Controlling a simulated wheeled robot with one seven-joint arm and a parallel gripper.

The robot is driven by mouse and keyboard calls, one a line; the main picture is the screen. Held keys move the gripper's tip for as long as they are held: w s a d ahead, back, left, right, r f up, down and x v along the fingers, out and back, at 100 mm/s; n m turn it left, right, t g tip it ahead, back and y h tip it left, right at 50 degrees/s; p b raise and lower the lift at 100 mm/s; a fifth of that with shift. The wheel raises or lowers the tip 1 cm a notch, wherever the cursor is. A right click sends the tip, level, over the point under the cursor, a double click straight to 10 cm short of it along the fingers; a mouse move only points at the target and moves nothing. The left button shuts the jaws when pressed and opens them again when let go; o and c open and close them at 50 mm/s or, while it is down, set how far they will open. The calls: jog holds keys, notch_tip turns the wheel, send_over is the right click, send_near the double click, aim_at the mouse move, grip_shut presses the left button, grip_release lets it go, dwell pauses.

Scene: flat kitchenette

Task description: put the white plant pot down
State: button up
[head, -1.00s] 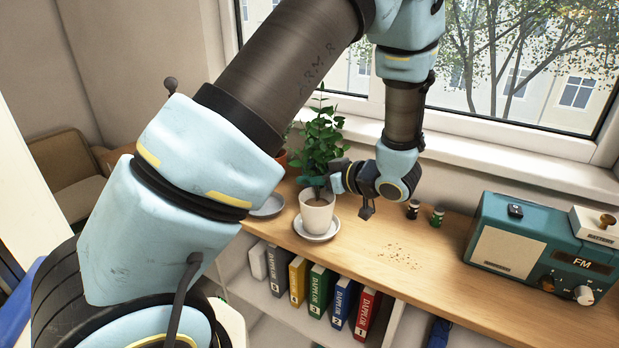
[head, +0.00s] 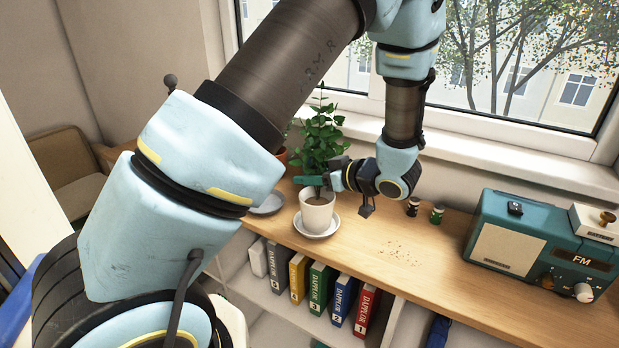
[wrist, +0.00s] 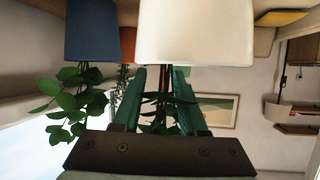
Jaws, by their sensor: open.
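The white plant pot (head: 317,212) with a leafy green plant (head: 321,137) stands upright on a white saucer (head: 331,231) on the wooden counter. My gripper (head: 313,181) is just above the pot's rim at the plant's stems. In the wrist view, which is upside down, the white pot (wrist: 195,32) fills the top middle. There my open green fingers (wrist: 158,85) stand on either side of the dark stems, below the pot in the picture. The fingers look clear of the pot's wall. Leaves partly hide the far finger in the head view.
An empty grey saucer (head: 268,204) lies left of the pot, and a terracotta pot (head: 281,157) stands behind. A blue pot with a plant (wrist: 90,35) shows in the wrist view. Two small jars (head: 437,214) and a teal radio (head: 540,245) stand right. Crumbs lie on the counter between.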

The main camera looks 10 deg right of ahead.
jog(key=b+v, duration=0.2)
jog(key=v, duration=1)
jog(key=shift+d, duration=0.1)
